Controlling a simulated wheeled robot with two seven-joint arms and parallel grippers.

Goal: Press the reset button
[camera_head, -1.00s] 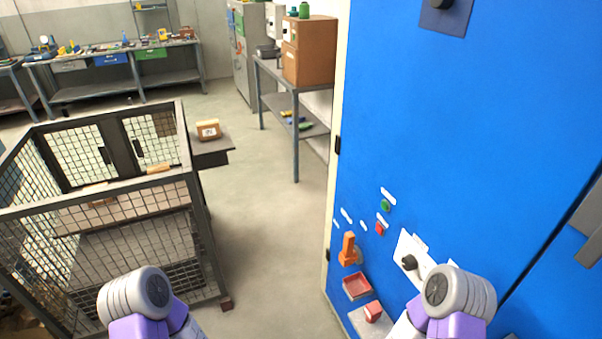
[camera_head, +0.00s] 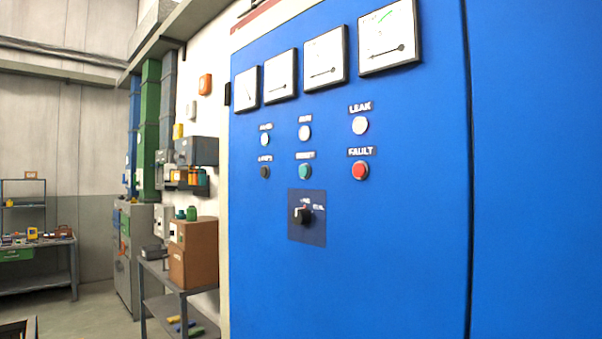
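The blue control cabinet (camera_head: 380,270) fills the right half of the head view. Its upper panel has a green button (camera_head: 305,171) under a small label too blurred to read for certain. A red button or lamp (camera_head: 360,170) sits to its right under a FAULT label, and a dark button (camera_head: 265,172) sits to its left. A row of pale round lamps (camera_head: 304,132) is above them, the rightmost labelled LEAK. A black rotary switch (camera_head: 304,215) on a dark plate is below the green button. Neither of my grippers is in view.
Several white gauges (camera_head: 324,57) line the cabinet's top. Left of the cabinet, a grey shelf table (camera_head: 160,277) holds a brown box (camera_head: 193,254). A workbench (camera_head: 40,270) stands at the far left, with open floor in front.

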